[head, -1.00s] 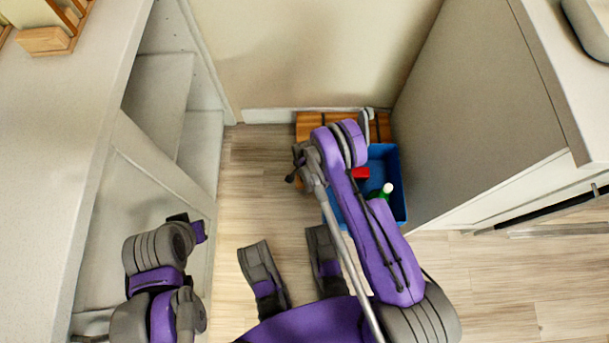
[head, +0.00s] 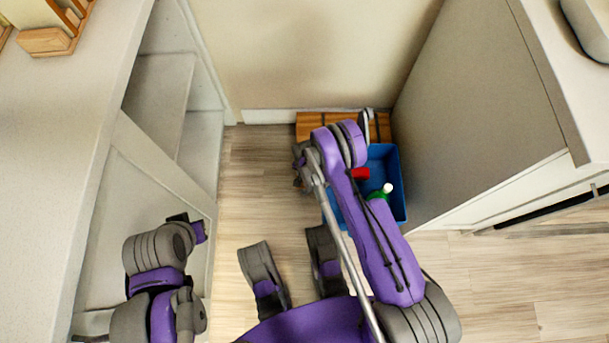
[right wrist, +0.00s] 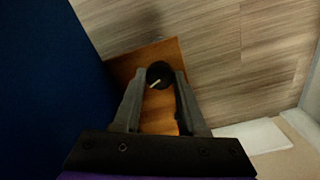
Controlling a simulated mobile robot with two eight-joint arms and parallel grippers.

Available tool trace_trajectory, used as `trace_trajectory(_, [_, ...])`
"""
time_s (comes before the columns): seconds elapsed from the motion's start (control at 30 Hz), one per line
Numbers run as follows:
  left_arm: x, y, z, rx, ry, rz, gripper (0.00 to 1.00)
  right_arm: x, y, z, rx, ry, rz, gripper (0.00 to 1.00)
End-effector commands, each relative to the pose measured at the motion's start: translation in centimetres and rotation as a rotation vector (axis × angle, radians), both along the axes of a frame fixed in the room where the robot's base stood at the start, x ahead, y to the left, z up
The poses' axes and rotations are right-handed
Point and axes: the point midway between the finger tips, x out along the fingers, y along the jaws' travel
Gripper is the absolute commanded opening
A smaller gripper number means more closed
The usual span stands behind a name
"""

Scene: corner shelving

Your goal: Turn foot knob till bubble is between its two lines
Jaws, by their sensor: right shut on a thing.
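A round black knob (right wrist: 160,75) with a pale pointer mark shows in the right wrist view, against an orange-brown wooden board (right wrist: 150,55). My right gripper (right wrist: 160,82) is shut on the knob, with one finger on each side. In the head view, the striped wooden board (head: 309,124) lies on the floor against the back wall, partly behind my right arm. My right gripper is mostly hidden there. No bubble or pair of lines can be made out.
A blue crate (head: 398,205) with a red item (head: 360,173) and a green, white-topped bottle (head: 386,190) stands close by the board. It shows as a dark blue wall (right wrist: 50,90) in the right wrist view. Cabinets flank the narrow floor.

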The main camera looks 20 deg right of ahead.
Motion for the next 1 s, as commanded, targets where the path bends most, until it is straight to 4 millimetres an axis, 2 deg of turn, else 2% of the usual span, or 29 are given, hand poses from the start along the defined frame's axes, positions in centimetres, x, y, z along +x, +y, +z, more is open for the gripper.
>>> trace_trajectory(1.0, [0.00,0.00,0.00,0.000,0.000,0.000,0.00,0.02,-0.01,0.03,0.000,0.000,0.942,0.00])
